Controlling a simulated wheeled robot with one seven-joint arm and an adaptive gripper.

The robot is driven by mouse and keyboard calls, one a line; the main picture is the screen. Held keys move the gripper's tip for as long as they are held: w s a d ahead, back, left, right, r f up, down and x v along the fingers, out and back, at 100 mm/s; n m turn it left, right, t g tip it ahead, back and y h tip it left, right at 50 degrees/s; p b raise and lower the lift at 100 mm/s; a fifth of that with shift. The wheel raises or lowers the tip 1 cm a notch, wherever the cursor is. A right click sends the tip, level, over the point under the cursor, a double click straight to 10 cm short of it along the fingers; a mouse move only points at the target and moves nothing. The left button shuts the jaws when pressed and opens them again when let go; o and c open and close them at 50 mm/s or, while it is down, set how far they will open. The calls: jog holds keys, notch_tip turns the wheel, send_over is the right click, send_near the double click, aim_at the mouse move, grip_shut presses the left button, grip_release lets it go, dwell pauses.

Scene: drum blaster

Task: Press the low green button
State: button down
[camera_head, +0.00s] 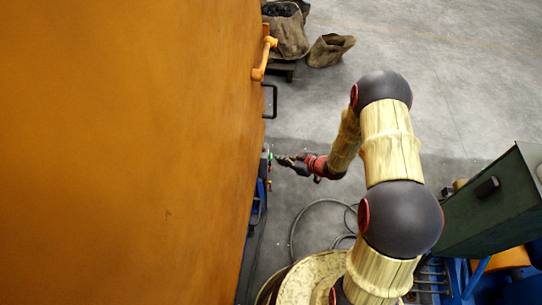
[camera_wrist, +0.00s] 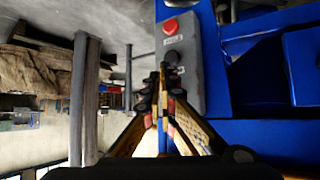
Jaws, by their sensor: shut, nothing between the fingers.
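A grey control box (camera_wrist: 187,60) is fixed to a blue surface in the wrist view. A round red button (camera_wrist: 171,27) shows on its upper part. My gripper (camera_wrist: 163,78) is shut and empty, with its fingertips in front of the box's left part. In the wrist view no green button shows; the fingers cover part of the box. In the head view a small bright green spot (camera_head: 270,155), likely the green button, lies just left of my gripper (camera_head: 279,160). Whether the fingertips touch it I cannot tell.
A large orange panel (camera_head: 130,150) fills the left of the head view, with an orange handle (camera_head: 263,58). Sacks (camera_head: 331,49) stand at the top. A cable (camera_head: 318,208) lies on the floor. A dark green box (camera_head: 495,205) is at right.

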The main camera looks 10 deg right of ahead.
jog(key=d, duration=0.1)
jog(key=s+d, duration=0.1)
jog(key=d, duration=0.1)
jog(key=d+p, duration=0.1)
jog(key=shift+s+d, duration=0.25)
jog(key=shift+d, duration=0.15)
jog(key=shift+f, duration=0.1)
dwell(1.0)
